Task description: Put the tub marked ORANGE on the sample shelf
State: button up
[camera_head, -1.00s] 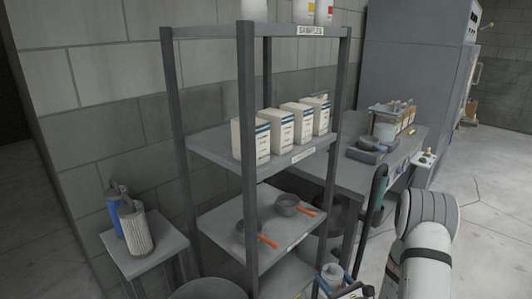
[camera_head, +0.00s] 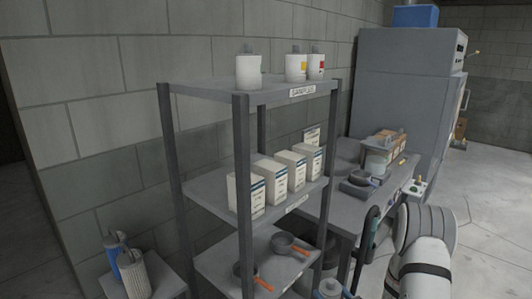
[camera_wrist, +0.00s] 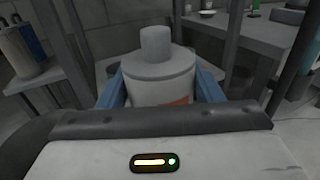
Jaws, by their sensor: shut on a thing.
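My gripper (camera_wrist: 160,92) is shut on a pale tub (camera_wrist: 156,68) with a narrower cap. Its blue fingers press on both sides. An orange patch shows low on the tub's front; no word is readable. In the head view the tub's top (camera_head: 329,288) shows at the bottom edge, low in front of the rack's right side. The sample shelf (camera_head: 205,92) is the rack's top board, with a SAMPLES label on its front edge. Three white tubs stand on it: a left one (camera_head: 249,72) with no coloured mark visible, one with yellow (camera_head: 296,68) and one with red (camera_head: 316,67).
White boxes (camera_head: 271,180) fill part of the middle shelf; pans with orange handles (camera_head: 289,244) lie below. A side table (camera_head: 165,275) with bottles is at left, a workbench (camera_head: 345,200) at right. The sample shelf's front between left and yellow tubs looks clear.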

notch_tip(320, 180, up, 10)
jog(key=p, duration=0.8)
jog(key=shift+r, duration=0.15)
jog(key=w+a+r+n+g+y, duration=0.1)
jog(key=a+r, duration=0.5)
jog(key=r, duration=1.5)
jog(key=w+a+r+n+g+y, duration=0.2)
jog(key=w+a+r+y, duration=0.1)
jog(key=r, duration=1.8)
jog(key=w+a+r+n+g+y+b, duration=0.1)
jog(key=w+a+r, duration=0.3)
jog(key=r, duration=1.7)
jog(key=a, duration=0.4)
jog(key=shift+a+r+n+g+y, duration=0.15)
jog(key=shift+a+n+g+y, duration=0.15)
jog(key=shift+n+g+y, duration=0.1)
